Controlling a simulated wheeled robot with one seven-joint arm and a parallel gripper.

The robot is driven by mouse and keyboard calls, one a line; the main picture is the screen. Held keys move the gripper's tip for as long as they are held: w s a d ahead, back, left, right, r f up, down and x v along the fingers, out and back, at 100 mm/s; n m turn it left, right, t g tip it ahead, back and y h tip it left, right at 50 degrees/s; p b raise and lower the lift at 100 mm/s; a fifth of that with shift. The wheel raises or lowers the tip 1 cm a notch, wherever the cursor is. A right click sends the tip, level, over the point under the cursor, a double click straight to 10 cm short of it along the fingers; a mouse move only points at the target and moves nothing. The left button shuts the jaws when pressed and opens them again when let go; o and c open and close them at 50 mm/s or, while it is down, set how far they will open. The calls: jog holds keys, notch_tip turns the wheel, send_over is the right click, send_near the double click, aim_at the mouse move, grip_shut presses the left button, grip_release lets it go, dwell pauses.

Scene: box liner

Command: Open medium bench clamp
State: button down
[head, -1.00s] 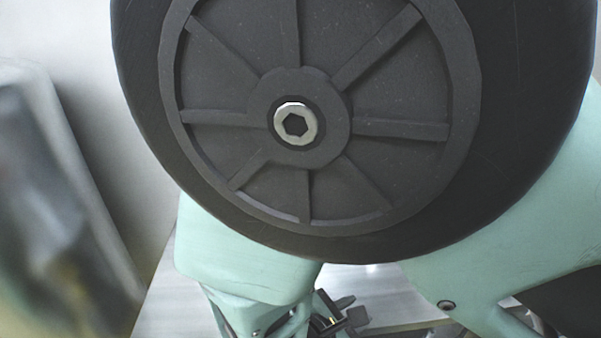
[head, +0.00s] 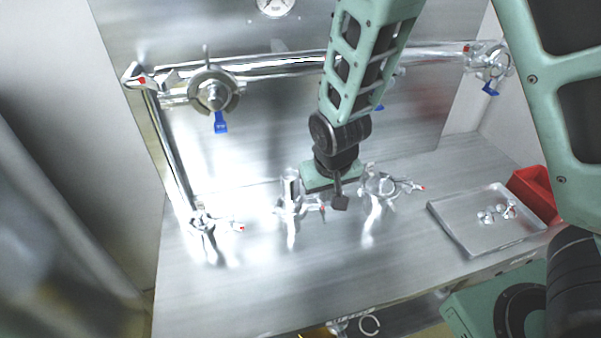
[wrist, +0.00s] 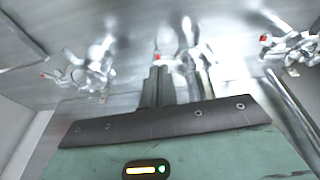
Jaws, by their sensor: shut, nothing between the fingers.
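Three shiny metal clamps with red-tipped handles stand on the bench: a left clamp (head: 202,223), a middle clamp (head: 290,207) and a right clamp (head: 382,187). I cannot tell for sure by size which is the medium one. My gripper (head: 340,202) is low over the bench between the middle and right clamps, near the middle clamp's red tip. In the wrist view my gripper (wrist: 161,72) has its dark fingers together, with nothing between them, beside the middle clamp (wrist: 188,45). Glare and blur hide whether the fingers touch it and whether its handle is open.
A metal tray (head: 465,232) with small parts and a red bin (head: 535,192) are at the right. Pipes (head: 285,66) with blue-handled valves run along the back panel. The bench front (head: 250,290) is clear.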

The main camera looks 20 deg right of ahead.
aim_at(303, 218)
jog(key=shift+m+t, duration=0.4)
jog(key=shift+m, duration=0.4)
jog(key=w+f, duration=0.2)
jog(key=w+d+f+p, duration=0.1)
jog(key=w+f, duration=0.1)
jog(key=f, duration=0.1)
jog(key=w+f+p, duration=0.1)
jog(key=w+f, duration=0.1)
jog(key=f, duration=0.1)
jog(key=shift+d, duration=0.2)
